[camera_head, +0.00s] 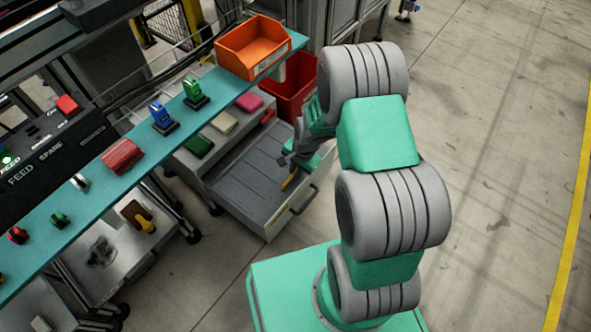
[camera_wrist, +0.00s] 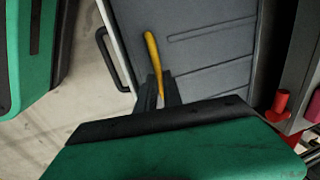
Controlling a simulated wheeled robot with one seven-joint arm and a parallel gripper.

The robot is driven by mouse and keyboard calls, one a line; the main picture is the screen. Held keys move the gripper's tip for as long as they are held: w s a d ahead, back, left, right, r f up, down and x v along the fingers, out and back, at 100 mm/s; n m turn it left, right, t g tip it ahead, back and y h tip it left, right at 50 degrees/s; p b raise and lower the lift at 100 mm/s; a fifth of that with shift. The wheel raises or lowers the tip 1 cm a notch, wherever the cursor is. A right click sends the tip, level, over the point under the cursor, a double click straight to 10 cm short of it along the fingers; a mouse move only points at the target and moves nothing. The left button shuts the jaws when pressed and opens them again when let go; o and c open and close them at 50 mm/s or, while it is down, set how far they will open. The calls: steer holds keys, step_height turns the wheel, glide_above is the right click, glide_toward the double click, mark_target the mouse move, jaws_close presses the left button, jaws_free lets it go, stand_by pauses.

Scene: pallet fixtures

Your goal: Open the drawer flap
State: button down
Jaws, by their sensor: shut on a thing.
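The drawer (camera_head: 242,183) stands pulled out of the grey cabinet, and its ridged grey inside shows. Its pale front panel carries a dark bar handle (camera_head: 304,201), which also shows at the left in the wrist view (camera_wrist: 103,62). My gripper (camera_head: 292,172) is over the drawer near its front right. In the wrist view my gripper (camera_wrist: 160,88) is shut on a slim, slightly bent yellow piece (camera_wrist: 152,48). The yellow piece also shows in the head view (camera_head: 290,182). I cannot tell whether it is fixed to the drawer. No separate flap can be made out.
Coloured blocks, among them a green one (camera_head: 199,145), lie on the cabinet top. A teal shelf (camera_head: 88,190) with switches and an orange bin (camera_head: 252,45) runs above. A red bin (camera_head: 291,84) stands behind the drawer. The floor at right is clear.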

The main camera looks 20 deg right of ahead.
steer(key=shift+a+r+p, duration=0.1)
steer(key=shift+r+p, duration=0.25)
steer(key=shift+r, duration=0.05)
steer(key=w+a+r+p, duration=0.5)
steer(key=w+r+p, duration=0.2)
steer(key=r, duration=0.4)
steer(key=shift+r, duration=0.2)
steer(key=c, duration=1.5)
jaws_free()
